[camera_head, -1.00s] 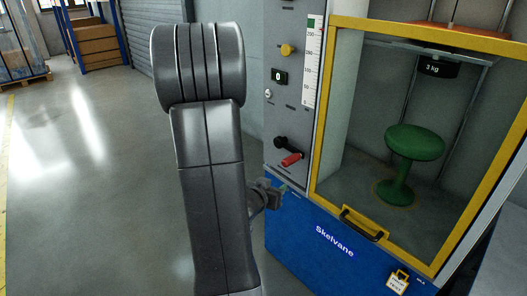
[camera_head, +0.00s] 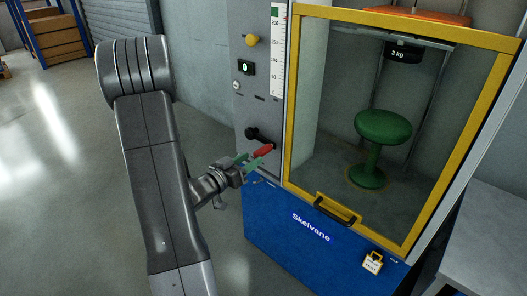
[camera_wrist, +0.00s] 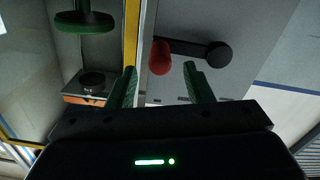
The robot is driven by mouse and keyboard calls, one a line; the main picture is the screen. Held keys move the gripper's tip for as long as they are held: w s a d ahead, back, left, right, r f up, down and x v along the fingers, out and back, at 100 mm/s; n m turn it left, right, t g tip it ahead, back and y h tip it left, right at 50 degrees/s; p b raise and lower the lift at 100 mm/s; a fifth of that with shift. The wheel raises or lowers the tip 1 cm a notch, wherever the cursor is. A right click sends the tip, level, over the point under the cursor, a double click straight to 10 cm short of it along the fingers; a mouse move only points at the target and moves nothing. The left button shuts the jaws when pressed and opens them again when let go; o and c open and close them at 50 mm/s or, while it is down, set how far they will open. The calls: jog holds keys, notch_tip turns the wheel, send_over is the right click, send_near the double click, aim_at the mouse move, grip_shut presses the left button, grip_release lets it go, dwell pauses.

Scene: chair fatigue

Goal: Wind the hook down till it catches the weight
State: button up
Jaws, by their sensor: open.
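The black 3 kg weight (camera_head: 404,52) hangs high inside the test cabinet, below an orange part (camera_head: 430,16). The hook cannot be made out. The crank on the grey panel has a black hub and arm (camera_head: 256,135) and a red handle (camera_head: 263,151). My gripper (camera_head: 250,162) is open at the crank, its green fingers close to the red handle. In the wrist view, the red handle (camera_wrist: 160,55) appears between and just beyond the open fingertips (camera_wrist: 160,70); contact cannot be told.
A green stool (camera_head: 383,128) stands under the weight inside the yellow-framed door (camera_head: 292,110).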

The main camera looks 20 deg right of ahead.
aim_at(265, 150)
jog(key=x, duration=0.7)
jog(key=shift+d, duration=0.2)
